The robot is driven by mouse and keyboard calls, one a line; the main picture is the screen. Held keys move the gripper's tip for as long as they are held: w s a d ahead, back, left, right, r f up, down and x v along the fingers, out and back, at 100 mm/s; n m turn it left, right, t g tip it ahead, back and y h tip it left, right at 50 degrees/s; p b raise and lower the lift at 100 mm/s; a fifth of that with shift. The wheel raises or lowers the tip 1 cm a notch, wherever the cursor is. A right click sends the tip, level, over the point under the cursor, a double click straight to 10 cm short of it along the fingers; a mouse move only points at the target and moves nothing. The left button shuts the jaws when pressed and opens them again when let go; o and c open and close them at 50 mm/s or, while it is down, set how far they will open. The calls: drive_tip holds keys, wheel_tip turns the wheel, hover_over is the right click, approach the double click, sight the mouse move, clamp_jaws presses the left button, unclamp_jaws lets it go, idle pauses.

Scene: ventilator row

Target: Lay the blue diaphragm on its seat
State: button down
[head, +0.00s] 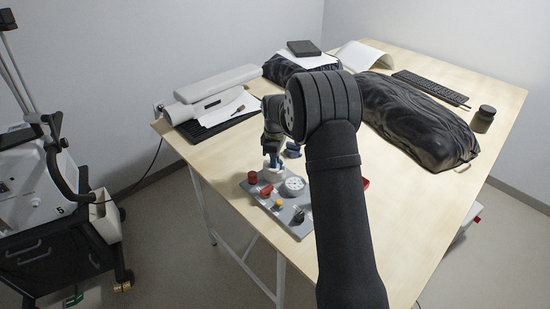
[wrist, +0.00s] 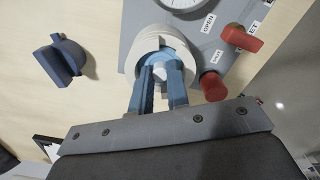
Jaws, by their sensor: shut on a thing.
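My gripper (wrist: 161,88) has blue fingers and is shut at a white cup-like ring, the seat (wrist: 180,43), on a grey panel (wrist: 136,15). A light blue disc, seemingly the diaphragm (wrist: 151,52), shows inside the ring, with a pale stub between the fingers. The fingers hide part of it. I cannot tell whether the disc rests on the seat or hangs just above it. In the head view my gripper (head: 275,161) points down at the left back part of the panel, and the diaphragm cannot be made out there.
A dark blue ridged cap (wrist: 62,60) lies on the table left of the panel. A red knob (wrist: 213,86) and a red lever (wrist: 240,38) stand close right of the seat. A white round part with holes (head: 294,186) is on the panel. Black bags (head: 415,120) lie farther back.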

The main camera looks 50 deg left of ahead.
idle(0.3)
drive_tip(key=c, duration=1.3)
unclamp_jaws()
drive_tip(key=shift+r, duration=3.45)
drive_tip(key=shift+f, duration=2.75)
